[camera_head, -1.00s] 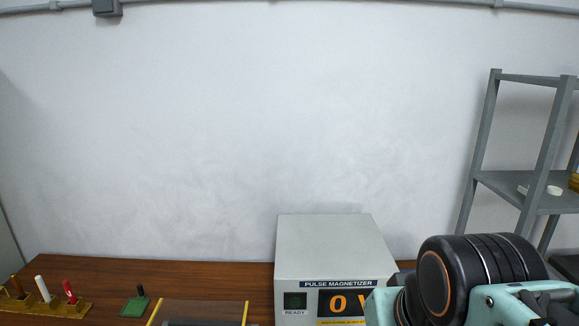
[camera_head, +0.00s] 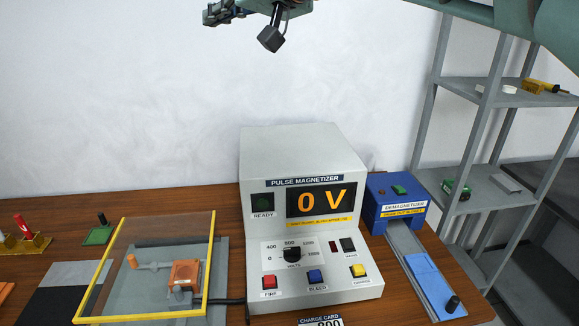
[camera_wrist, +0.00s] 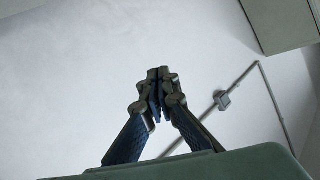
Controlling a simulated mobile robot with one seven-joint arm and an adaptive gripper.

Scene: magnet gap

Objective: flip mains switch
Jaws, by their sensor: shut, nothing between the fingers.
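The display (camera_head: 321,201) reads 0 V. My gripper (camera_head: 210,14) is at the top of the head view, high above the magnetizer and well apart from it.
Red FIRE (camera_head: 269,282), blue BLEED (camera_head: 315,276) and yellow (camera_head: 358,270) buttons and a dial (camera_head: 292,254) share the panel. A yellow-edged clear guard (camera_head: 123,226) stands left. A blue demagnetizer (camera_head: 396,196) and grey shelves (camera_head: 485,93) stand right.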

